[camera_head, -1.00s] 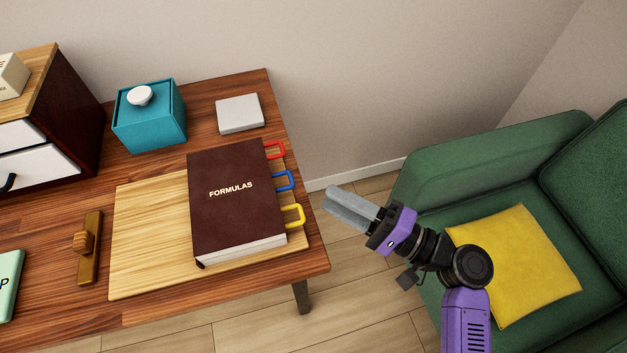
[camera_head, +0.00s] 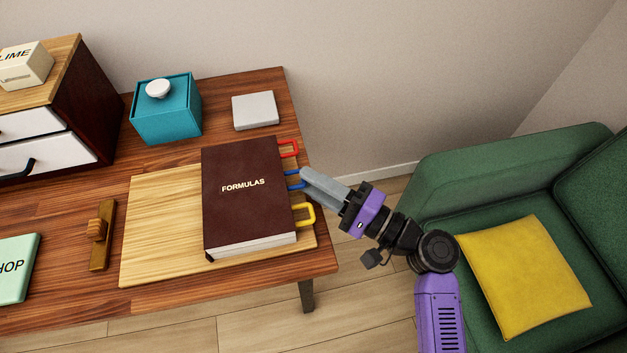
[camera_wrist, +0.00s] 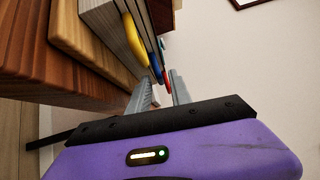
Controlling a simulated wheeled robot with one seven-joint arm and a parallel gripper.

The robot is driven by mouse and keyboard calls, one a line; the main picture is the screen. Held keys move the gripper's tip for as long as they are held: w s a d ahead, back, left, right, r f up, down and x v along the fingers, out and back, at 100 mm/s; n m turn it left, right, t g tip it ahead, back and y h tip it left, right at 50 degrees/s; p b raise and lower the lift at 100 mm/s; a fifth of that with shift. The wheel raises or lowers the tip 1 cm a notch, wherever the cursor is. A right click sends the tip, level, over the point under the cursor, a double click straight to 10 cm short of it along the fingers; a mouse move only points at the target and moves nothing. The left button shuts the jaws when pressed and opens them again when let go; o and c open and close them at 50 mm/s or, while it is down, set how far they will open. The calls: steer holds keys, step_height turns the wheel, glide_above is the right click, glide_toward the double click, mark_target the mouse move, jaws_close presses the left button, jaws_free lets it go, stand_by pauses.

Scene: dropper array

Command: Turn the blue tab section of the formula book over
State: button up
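The dark brown formula book (camera_head: 240,205) lies closed with its cover up. Red (camera_head: 289,148), blue (camera_head: 292,183) and yellow (camera_head: 304,215) tabs stick out from its right side. My gripper (camera_head: 307,183) is just right of the book with its fingertips at the blue tab, hiding part of it. In the wrist view the fingers (camera_wrist: 161,92) are apart, with the blue tab (camera_wrist: 157,66) in line with the gap between them and the red tab (camera_wrist: 167,78) behind. The yellow tab (camera_wrist: 137,45) is to the left. I cannot tell if a finger touches the blue tab.
The book lies on a light wooden board (camera_head: 155,230) at the right end of the desk (camera_head: 70,210). A teal box (camera_head: 167,110), a grey slab (camera_head: 255,111) and a wooden-handled piece (camera_head: 101,235) are on the desk. A green sofa (camera_head: 500,165) stands right of my arm.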

jaws_close()
stand_by(1.2)
